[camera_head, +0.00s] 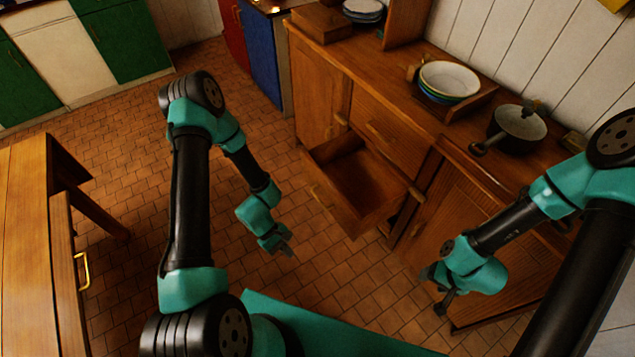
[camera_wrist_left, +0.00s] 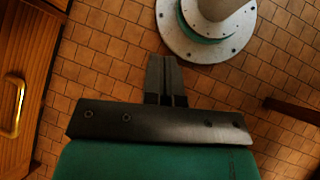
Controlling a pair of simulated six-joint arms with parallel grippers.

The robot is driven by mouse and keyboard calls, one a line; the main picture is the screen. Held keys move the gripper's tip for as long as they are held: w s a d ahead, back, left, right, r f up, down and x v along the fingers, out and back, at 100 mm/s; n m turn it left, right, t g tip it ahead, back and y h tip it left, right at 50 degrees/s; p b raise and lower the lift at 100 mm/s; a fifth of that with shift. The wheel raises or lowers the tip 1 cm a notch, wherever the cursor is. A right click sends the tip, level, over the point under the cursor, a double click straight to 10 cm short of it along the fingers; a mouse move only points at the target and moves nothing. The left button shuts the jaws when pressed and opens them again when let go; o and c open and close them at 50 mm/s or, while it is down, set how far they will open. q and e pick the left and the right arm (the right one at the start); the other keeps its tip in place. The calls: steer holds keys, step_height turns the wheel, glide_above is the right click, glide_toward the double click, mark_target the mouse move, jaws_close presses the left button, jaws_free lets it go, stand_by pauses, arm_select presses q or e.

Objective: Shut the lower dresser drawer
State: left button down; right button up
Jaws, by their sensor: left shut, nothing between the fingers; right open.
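The lower dresser drawer (camera_head: 332,203) stands pulled out in the head view, its inside looking empty. It juts from the wooden dresser (camera_head: 319,83), below a closed upper drawer (camera_head: 378,122). My left gripper (camera_head: 284,250) is shut and empty, in front of and left of the open drawer and apart from it. Its closed fingers also show in the left wrist view (camera_wrist_left: 166,78), over the floor. My right gripper (camera_head: 437,292) is open, low in front of the dresser's right-hand door (camera_head: 450,225), to the right of the open drawer.
A wooden table (camera_head: 22,230) with a brass-handled drawer stands at the far left. Stacked bowls (camera_head: 449,79) and a pan (camera_head: 519,122) sit on the dresser top. The left wrist view shows a wooden front with a brass handle (camera_wrist_left: 14,107).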

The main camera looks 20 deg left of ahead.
mark_target(322, 179)
arm_select(q)
steer(key=w+f+n+t+h, duration=0.2)
steer(key=w+n+t+h, duration=0.3)
steer(key=w+n+t, duration=0.35)
steer(key=w+a+n+t+y, duration=0.2)
steer(key=w+a+n+t, duration=0.5)
steer(key=w, duration=0.4)
steer(key=shift+w+a+t, duration=0.3)
steer(key=shift+a+t, duration=0.25)
steer(key=shift+a, duration=0.4)
steer(key=shift+d+f, duration=0.1)
steer(key=x, duration=1.4)
steer(key=shift+w, duration=0.1)
